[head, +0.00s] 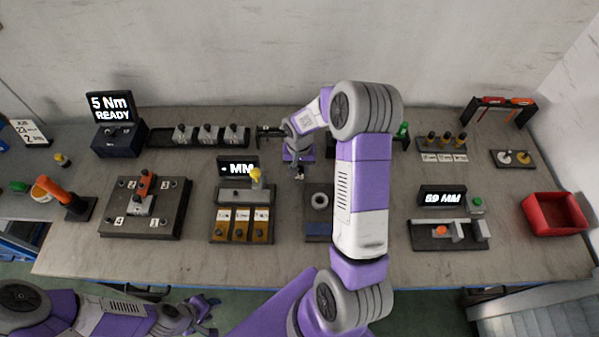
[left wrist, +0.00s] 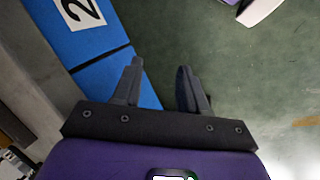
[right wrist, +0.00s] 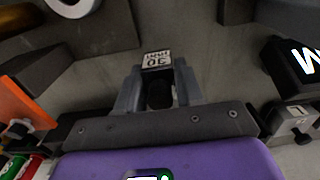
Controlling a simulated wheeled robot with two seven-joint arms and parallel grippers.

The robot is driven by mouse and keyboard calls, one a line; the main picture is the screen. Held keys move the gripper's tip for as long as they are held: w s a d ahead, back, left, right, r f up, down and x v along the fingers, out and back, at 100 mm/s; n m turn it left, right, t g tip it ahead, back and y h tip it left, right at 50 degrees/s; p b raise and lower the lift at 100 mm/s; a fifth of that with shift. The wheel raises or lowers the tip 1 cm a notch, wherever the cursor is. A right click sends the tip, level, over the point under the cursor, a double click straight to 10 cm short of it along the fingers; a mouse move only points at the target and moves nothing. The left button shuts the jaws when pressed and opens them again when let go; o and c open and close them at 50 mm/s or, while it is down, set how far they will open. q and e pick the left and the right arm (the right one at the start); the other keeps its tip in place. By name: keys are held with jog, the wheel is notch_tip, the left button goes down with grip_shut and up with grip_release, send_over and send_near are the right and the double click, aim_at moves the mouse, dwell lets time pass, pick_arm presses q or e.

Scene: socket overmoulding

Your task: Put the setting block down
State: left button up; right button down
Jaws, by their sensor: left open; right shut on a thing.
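The setting block (right wrist: 157,60) is between the fingers of my right gripper (right wrist: 158,88) in the right wrist view. It is dark with a pale label that reads 30 and a second line, upside down. My right gripper (head: 299,172) is shut on it over the middle of the bench, right of the station with the MM display (head: 238,168). In the head view the block is small and mostly hidden by the fingers. I cannot tell whether it touches the bench. My left gripper (head: 206,312) is open and empty, in front of the bench; its fingers (left wrist: 160,78) show apart over the floor.
A rack with brown bays (head: 240,238) stands left of my right gripper. A dark plate with a ring (head: 319,200) is in front and to the right. A fixture plate (head: 115,225) stands further left. A red bin (head: 555,214) is at the far right.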

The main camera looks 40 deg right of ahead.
jog(key=shift+f, duration=1.1)
jog(key=shift+f+b, duration=0.2)
jog(key=shift+b, duration=0.1)
jog(key=c, duration=0.7)
grip_release()
jog(key=shift+r, duration=0.15)
